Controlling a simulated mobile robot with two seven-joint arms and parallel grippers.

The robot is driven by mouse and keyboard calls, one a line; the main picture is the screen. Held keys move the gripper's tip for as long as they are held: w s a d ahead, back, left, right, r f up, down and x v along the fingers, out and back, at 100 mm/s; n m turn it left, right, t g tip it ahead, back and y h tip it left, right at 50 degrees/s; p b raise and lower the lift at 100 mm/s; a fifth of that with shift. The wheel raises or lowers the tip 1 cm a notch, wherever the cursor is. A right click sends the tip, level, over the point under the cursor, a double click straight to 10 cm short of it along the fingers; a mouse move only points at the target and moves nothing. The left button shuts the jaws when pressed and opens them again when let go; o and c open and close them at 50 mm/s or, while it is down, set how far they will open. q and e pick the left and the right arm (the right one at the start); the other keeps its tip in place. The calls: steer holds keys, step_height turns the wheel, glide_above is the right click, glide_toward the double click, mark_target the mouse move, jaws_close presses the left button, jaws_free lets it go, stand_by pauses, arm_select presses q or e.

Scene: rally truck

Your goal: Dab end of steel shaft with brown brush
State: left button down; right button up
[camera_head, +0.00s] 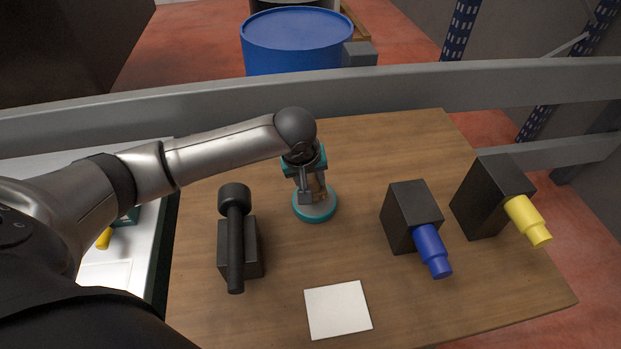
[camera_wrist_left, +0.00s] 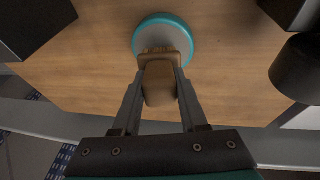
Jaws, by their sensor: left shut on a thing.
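The brown brush (camera_wrist_left: 160,84) is between the fingers of my left gripper (camera_head: 311,196), which is shut on it. In the left wrist view its far end is over a round grey dish with a teal rim (camera_wrist_left: 190,37); I cannot tell if it touches. The dish (camera_head: 316,216) stands on the wooden table. A dark shaft with a wide round end (camera_head: 235,225), likely the steel shaft, lies across a black block left of the dish, apart from the gripper. My right gripper is not in view.
Two black blocks stand at the right, one with a blue stepped cylinder (camera_head: 431,250), one with a yellow one (camera_head: 527,220). A white square (camera_head: 338,310) lies at the table's (camera_head: 400,315) front. A grey rail (camera_head: 420,90) and a blue drum (camera_head: 298,40) are behind.

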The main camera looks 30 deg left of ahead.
arm_select(q)
steer(key=shift+f, duration=0.5)
stand_by(0.3)
steer(key=shift+s+f+p, duration=0.1)
steer(key=shift+f+p, duration=0.05)
steer(key=shift+p, duration=0.3)
stand_by(2.2)
step_height(320, 180, up, 7)
steer(key=p, duration=0.9)
steer(key=shift+r, duration=0.2)
stand_by(0.6)
